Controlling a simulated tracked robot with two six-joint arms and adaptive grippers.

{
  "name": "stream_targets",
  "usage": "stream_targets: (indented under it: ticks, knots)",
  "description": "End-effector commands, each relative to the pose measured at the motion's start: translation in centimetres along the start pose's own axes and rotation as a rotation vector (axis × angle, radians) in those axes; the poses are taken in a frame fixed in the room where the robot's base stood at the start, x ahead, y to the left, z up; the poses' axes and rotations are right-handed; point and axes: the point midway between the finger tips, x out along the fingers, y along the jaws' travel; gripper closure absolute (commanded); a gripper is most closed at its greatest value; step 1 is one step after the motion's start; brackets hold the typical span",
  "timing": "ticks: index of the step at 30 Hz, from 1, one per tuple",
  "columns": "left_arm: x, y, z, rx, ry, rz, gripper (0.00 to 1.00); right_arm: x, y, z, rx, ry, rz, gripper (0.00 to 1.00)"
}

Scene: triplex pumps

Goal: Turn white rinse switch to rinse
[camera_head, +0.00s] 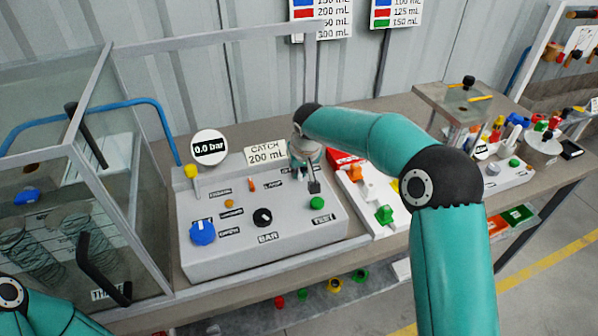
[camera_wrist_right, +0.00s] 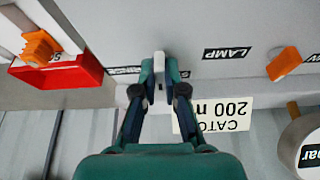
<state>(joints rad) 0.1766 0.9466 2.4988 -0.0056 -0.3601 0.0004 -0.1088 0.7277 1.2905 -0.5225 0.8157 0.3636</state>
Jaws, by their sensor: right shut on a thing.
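The white rinse switch (camera_wrist_right: 159,61) shows as a small pale piece between my right fingertips in the right wrist view. My right gripper (camera_wrist_right: 160,78) is shut on it, close to the panel face. In the head view my right gripper (camera_head: 309,182) reaches down to the upper right part of the grey control panel (camera_head: 215,262) and hides the switch there. The label beside the switch is partly covered by the fingers, so I cannot tell its setting. My left gripper is out of view; only part of my left arm shows at the lower left.
An orange switch (camera_wrist_right: 283,64) stands beside the LAMP label (camera_wrist_right: 227,53). The panel also has a green button (camera_head: 317,203), a black knob (camera_head: 262,217) and a blue knob (camera_head: 202,232). A red box (camera_wrist_right: 62,74) and white tray sit beside it. A clear enclosure stands left.

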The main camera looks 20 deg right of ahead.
Motion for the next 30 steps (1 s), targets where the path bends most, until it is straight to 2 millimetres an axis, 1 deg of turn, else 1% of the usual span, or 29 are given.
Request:
stream_targets:
  ticks: [1,9,15,22,30]
  knots:
    - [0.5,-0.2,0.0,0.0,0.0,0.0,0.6,0.2,-0.1,0.1,0.017,0.002,0.008,1.0]
    - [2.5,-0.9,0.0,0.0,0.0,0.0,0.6,0.3,-0.2,0.0,0.186,0.004,0.078,1.0]
    - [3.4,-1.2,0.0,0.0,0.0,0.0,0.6,0.2,-0.3,-0.1,0.356,0.003,0.149,1.0]
    - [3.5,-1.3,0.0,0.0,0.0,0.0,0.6,0.0,-0.4,-0.2,0.557,0.003,0.232,1.0]
    - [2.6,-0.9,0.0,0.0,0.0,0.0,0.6,-0.1,-0.5,-0.3,0.761,0.002,0.317,1.0]
